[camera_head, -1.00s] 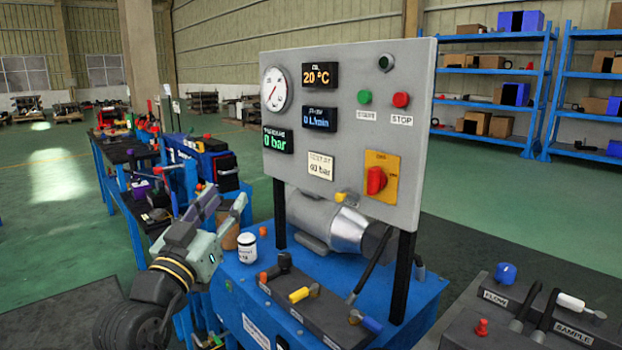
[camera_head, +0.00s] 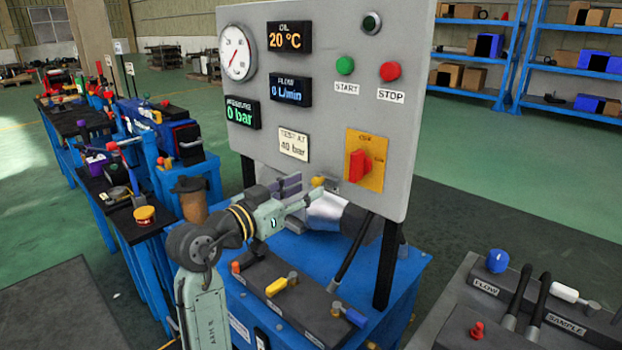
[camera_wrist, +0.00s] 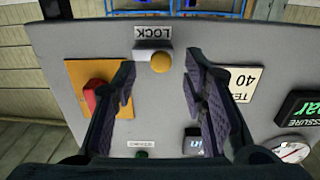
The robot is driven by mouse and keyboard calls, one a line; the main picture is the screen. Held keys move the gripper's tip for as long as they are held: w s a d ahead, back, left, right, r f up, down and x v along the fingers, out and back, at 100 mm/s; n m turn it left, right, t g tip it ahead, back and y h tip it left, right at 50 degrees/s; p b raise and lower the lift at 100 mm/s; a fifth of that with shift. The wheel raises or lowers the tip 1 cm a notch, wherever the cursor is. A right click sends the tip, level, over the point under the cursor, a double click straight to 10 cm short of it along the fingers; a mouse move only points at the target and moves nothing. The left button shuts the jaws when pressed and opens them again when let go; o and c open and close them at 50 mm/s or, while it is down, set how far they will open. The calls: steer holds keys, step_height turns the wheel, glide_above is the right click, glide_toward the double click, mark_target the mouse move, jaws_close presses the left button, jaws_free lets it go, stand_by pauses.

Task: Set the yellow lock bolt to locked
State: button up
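The yellow lock bolt (camera_head: 317,181) shows as a small knob at the lower edge of the grey panel (camera_head: 420,120). In the wrist view the yellow knob (camera_wrist: 161,62) sits on a pale metal block beside an upside-down LOCK label (camera_wrist: 153,31). Whether the bolt stands locked I cannot tell. My gripper (camera_head: 307,188) is in front of the panel's lower edge. In the wrist view my gripper (camera_wrist: 159,82) is open and empty, its fingers spread either side of the knob's line. The knob appears just beyond the fingertips, untouched.
A red rotary switch (camera_head: 359,165) on an orange plate is close to the bolt. Below are the blue bench (camera_head: 385,300) and a yellow-handled valve (camera_head: 278,288). A black post (camera_head: 388,265) stands to the right. Green floor (camera_head: 470,180) is clear behind.

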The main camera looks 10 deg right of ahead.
mark_target(315, 183)
steer(key=shift+p+x, duration=0.3)
steer(key=shift+x, duration=1.25)
steer(key=shift+a, duration=0.1)
jaws_close()
